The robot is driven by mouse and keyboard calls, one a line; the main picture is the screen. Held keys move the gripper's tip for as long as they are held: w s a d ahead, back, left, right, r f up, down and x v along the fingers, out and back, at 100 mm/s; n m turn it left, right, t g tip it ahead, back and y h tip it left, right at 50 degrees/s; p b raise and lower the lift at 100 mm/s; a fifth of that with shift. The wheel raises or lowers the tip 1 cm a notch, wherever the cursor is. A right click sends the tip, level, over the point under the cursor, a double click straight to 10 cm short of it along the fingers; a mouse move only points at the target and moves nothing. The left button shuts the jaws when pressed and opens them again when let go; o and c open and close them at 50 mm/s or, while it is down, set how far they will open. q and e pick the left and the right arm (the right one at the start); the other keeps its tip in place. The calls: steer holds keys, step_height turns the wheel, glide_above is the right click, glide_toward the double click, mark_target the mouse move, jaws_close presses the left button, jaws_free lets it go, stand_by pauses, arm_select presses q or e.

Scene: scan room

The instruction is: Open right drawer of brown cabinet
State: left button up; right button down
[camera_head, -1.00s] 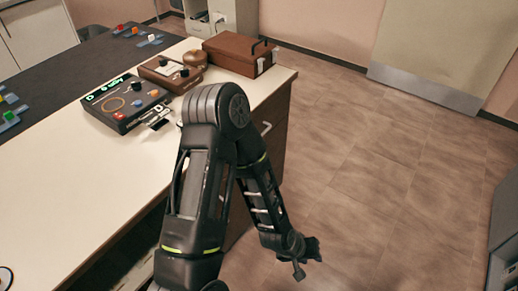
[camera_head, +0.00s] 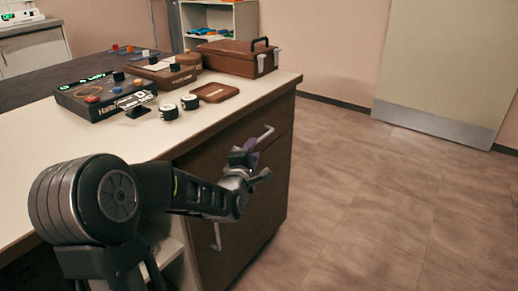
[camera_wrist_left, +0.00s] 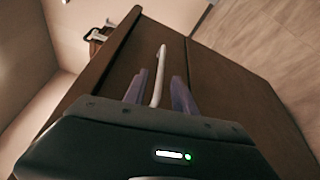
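The brown cabinet (camera_head: 255,220) stands under the right end of the white-topped counter. Its upper drawer (camera_head: 222,148) looks closed and has a pale bar handle (camera_head: 265,135). A second handle (camera_head: 217,237) shows lower and to the left on the front. My left gripper (camera_head: 257,163) is close to the upper handle. In the left wrist view its two purple fingers (camera_wrist_left: 160,90) are apart, with a bar handle (camera_wrist_left: 158,75) between them. I cannot tell whether they touch it. My right gripper is out of view.
The counter (camera_head: 140,140) carries a black control box (camera_head: 105,97), small dials (camera_head: 190,102), a brown plate (camera_head: 215,92) and a brown case (camera_head: 235,60) near its far edge. The floor (camera_head: 370,200) to the right is clear.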

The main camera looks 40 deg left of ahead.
mark_target(259, 140)
arm_select(q)
steer(key=shift+w, duration=0.1)
steer(key=b+x, duration=0.1)
steer(key=x, duration=0.6)
steer(key=shift+w+a+f, duration=0.1)
steer(key=shift+w+f, duration=0.05)
steer(key=shift+w, duration=0.15)
jaws_close()
stand_by(1.3)
